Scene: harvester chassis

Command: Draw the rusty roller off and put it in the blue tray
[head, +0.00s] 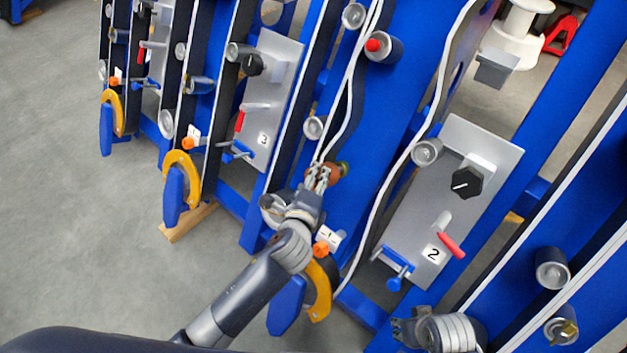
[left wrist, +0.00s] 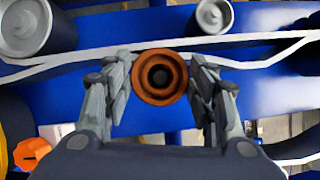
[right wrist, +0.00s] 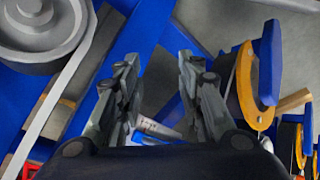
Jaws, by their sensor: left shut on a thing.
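The rusty roller (left wrist: 160,77) is an orange-brown ring with a dark centre, held end-on between the two fingers of my left gripper (left wrist: 160,85) in the left wrist view. In the head view the roller (head: 333,173) is mostly hidden by the fingers of my left gripper (head: 318,178), close to the white belt edge on the blue chassis. I cannot tell whether it is still on its pin. My right gripper (right wrist: 157,62) is open and empty in the right wrist view; it also shows at the bottom of the head view (head: 402,328). I cannot make out the blue tray.
Grey rollers (head: 427,152) stick out along the chassis beams. A grey panel (head: 480,150) marked 2 carries a black knob (head: 467,182) and a red lever (head: 450,243). Yellow guards (head: 319,290) stand at the beam ends. Bare floor (head: 70,210) lies at left.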

